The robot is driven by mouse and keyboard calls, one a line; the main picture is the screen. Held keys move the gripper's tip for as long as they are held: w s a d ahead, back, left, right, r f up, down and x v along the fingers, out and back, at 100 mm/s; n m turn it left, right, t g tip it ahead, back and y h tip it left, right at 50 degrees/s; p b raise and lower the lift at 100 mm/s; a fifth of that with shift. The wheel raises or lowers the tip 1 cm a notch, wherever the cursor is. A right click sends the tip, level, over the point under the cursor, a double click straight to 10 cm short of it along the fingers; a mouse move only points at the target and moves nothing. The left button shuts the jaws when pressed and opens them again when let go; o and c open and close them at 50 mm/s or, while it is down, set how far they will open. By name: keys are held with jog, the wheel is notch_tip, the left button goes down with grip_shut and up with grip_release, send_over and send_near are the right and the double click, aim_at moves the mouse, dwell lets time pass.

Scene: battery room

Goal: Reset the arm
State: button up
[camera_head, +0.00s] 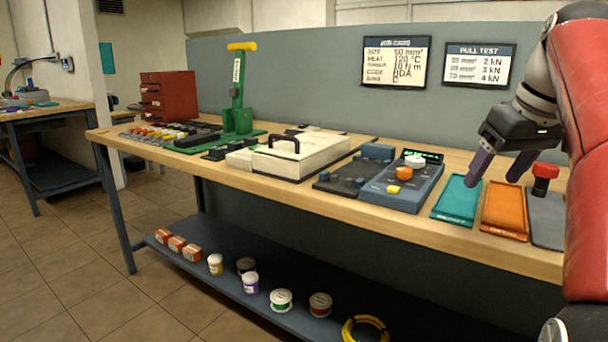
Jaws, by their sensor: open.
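My red arm (582,130) rises along the right edge of the head view and bends over the right end of the workbench. My gripper (492,175) hangs from it, pointing down, with its two dark purple fingers apart. No object shows between the fingers. The fingertips are above or near the teal tray (457,200) and the orange tray (505,211); I cannot tell the exact height over them. The lower arm and base are mostly out of view.
A red knob (545,172) stands on a grey pad right of the orange tray. A blue device (405,187) with buttons, a cream case (300,155), a green lever press (238,100) and a red cabinet (168,98) stand leftward. A lower shelf (225,262) holds spools. Floor at left is clear.

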jog(key=s+a+f, duration=0.4)
jog(key=s+f, duration=0.2)
jog(key=f, duration=0.3)
jog(key=s+a+f+m, duration=0.1)
jog(key=s+a+f, duration=0.4)
jog(key=f, duration=0.4)
jog(key=s+a+f+m+t+h, duration=0.1)
jog(key=s+a+f, duration=0.4)
jog(key=f, duration=0.4)
jog(key=shift+s+a+f, duration=0.15)
jog(key=shift+s+a, duration=0.1)
jog(key=shift+s, duration=0.65)
